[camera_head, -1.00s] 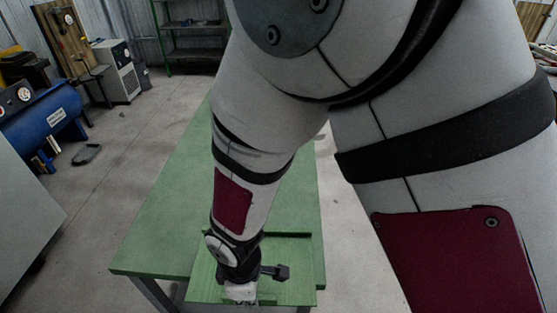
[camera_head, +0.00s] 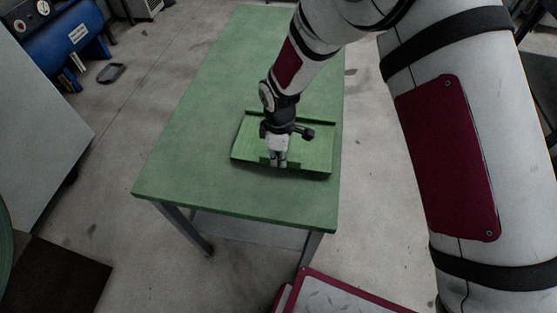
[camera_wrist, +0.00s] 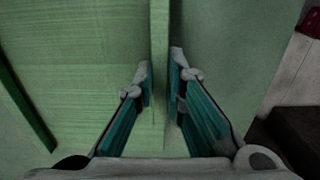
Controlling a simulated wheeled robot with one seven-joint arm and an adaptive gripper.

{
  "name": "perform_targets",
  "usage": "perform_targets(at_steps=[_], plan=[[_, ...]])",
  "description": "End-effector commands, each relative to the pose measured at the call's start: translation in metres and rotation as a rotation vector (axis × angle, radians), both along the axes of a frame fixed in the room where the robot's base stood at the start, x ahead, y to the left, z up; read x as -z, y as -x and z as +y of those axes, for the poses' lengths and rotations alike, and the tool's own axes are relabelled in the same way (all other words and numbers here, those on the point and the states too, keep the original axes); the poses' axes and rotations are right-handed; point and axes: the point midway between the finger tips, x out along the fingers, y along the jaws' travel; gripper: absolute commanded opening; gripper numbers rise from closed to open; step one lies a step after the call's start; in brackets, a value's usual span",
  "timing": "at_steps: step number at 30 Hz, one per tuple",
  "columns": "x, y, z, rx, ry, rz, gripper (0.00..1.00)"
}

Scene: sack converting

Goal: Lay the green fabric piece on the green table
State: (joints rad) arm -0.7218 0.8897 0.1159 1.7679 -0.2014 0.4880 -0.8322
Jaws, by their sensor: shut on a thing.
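The green fabric piece (camera_head: 247,146) looks like a light-green rectangle with a fine weave and raised strips. In the head view it is over the right part of the green table (camera_head: 185,160), in from the front edge. A dark shadow runs along its front edge; I cannot tell whether it touches the table. My gripper (camera_head: 279,164) is at its front edge, pointing down. In the wrist view my gripper (camera_wrist: 163,90) has its teal-padded fingers on either side of a thin upright green strip of the piece (camera_wrist: 159,45), with the woven face (camera_wrist: 80,60) on the left.
The table top is clear to the left and behind the piece. A red-edged patterned plate (camera_head: 340,295) is at the bottom, in front of the table. A grey cabinet (camera_head: 35,130) and a blue machine (camera_head: 65,40) stand at the left. Concrete floor lies between.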

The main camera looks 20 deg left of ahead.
Motion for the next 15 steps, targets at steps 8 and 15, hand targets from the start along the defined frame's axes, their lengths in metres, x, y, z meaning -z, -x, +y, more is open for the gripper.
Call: perform_targets(at_steps=[8, 15], plan=[[0.022, 0.002, 0.001, -0.002, 0.0, 0.0, 0.0], [0.023, 0.001, 0.0, -0.002, 0.0, 0.0, 0.0]])
